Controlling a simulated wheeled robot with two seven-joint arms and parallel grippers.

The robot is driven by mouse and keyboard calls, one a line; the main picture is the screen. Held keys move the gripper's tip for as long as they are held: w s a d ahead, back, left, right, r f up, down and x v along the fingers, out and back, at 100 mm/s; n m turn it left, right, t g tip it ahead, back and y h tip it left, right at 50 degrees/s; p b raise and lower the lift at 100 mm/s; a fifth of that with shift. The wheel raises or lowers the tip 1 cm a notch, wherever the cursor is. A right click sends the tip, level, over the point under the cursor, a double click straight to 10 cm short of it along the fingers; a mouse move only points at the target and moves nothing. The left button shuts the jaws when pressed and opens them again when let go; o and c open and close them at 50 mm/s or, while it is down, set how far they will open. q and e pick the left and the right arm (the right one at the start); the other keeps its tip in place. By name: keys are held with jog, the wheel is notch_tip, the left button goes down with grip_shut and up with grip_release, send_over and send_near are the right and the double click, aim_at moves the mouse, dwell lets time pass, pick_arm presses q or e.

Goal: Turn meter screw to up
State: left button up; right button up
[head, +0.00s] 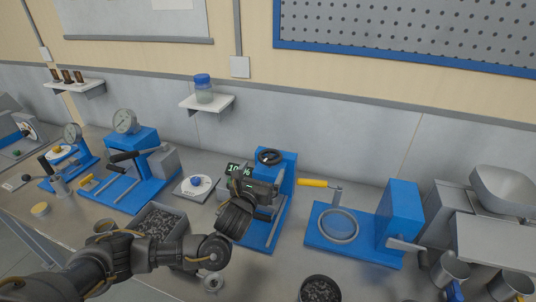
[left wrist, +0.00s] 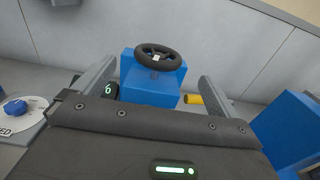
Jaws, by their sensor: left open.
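A black handwheel (head: 270,157) sits on top of a blue box-shaped machine (head: 289,165) at the middle of the bench. I cannot tell for sure which part is the meter screw; this handwheel is closest to my left gripper. My left gripper (head: 262,188) is open just in front of the machine and hides part of it. In the left wrist view the handwheel (left wrist: 158,59) and the blue box (left wrist: 150,84) show beyond and between the two grey fingers, apart from them. My right gripper is not in view.
A digital display (head: 237,169) and a dial with a blue knob (head: 197,182) stand left of the machine. A yellow-handled crank (head: 313,183) is close on its right. A jar (head: 203,89) stands on a wall shelf.

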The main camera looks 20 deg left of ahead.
aim_at(269, 154)
pick_arm(q)
jog(key=w, duration=0.3)
jog(key=w+p, duration=0.1)
jog(key=w, duration=0.2)
jog(key=w+p, duration=0.1)
jog(key=w, duration=0.2)
jog(key=shift+d, duration=0.25)
jog(key=c, duration=0.9)
jog(key=shift+a, duration=0.2)
jog(key=shift+c, duration=0.5)
jog(key=shift+d, duration=0.1)
jog(key=shift+f+h, duration=0.1)
jog(key=shift+h, duration=0.2)
